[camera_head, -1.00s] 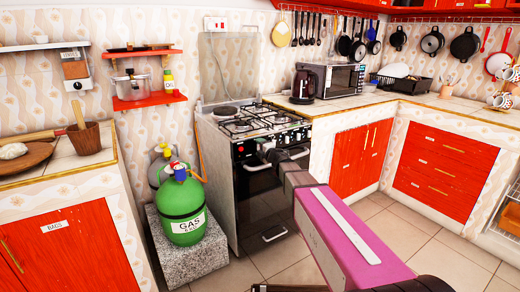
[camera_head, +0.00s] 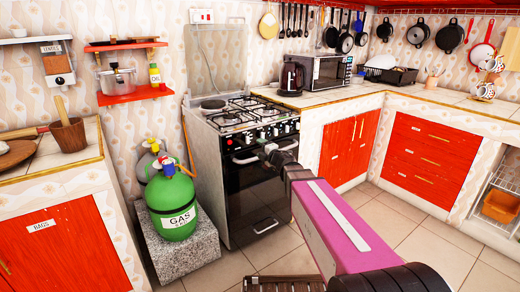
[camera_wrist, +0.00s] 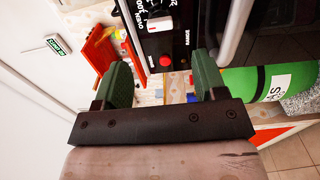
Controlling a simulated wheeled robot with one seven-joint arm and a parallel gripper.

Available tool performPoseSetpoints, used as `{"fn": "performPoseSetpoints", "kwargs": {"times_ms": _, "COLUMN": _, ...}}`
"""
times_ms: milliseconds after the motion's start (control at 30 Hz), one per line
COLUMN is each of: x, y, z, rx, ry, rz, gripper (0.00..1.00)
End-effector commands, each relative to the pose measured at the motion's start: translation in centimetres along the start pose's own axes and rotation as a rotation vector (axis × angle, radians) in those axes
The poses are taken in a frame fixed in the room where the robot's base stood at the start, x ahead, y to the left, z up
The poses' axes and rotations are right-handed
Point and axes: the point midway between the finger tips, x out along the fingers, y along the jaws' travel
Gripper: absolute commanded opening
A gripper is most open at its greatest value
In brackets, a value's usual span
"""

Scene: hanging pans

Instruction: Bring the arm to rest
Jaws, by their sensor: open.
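My arm, with a pink and grey link (camera_head: 335,225), reaches forward from the bottom right in the head view. My gripper (camera_head: 270,152) is at its far end, in front of the stove (camera_head: 245,165) in the picture. In the wrist view my gripper (camera_wrist: 163,82) shows two green fingers held apart with nothing between them. The stove's black knob panel (camera_wrist: 158,35) shows beyond the fingers. Whether the fingers touch the stove cannot be told from the head view, but the wrist view shows a gap.
A green gas cylinder (camera_head: 172,208) stands on a stone block (camera_head: 180,250) left of the stove. Red-fronted counters (camera_head: 70,245) flank both sides. Pans (camera_head: 449,37) hang on the back wall. Tiled floor (camera_head: 400,215) is open at the right.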

Motion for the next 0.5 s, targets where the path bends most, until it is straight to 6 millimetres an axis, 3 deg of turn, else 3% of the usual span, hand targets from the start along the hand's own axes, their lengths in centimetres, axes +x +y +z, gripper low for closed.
{"fn": "performPoseSetpoints", "kwargs": {"times_ms": 167, "x": -0.3, "y": -0.2, "z": 0.6, "rx": 0.026, "ry": -0.035, "rz": -0.006, "gripper": 0.65}}
{"fn": "performPoseSetpoints", "kwargs": {"times_ms": 267, "x": -1.1, "y": -0.8, "z": 2.1, "rx": 0.097, "ry": -0.121, "rz": -0.021, "gripper": 0.65}}
{"fn": "performPoseSetpoints", "kwargs": {"times_ms": 500, "x": -6.2, "y": -4.9, "z": 7.8, "rx": 0.427, "ry": -0.499, "rz": -0.108, "gripper": 0.65}}
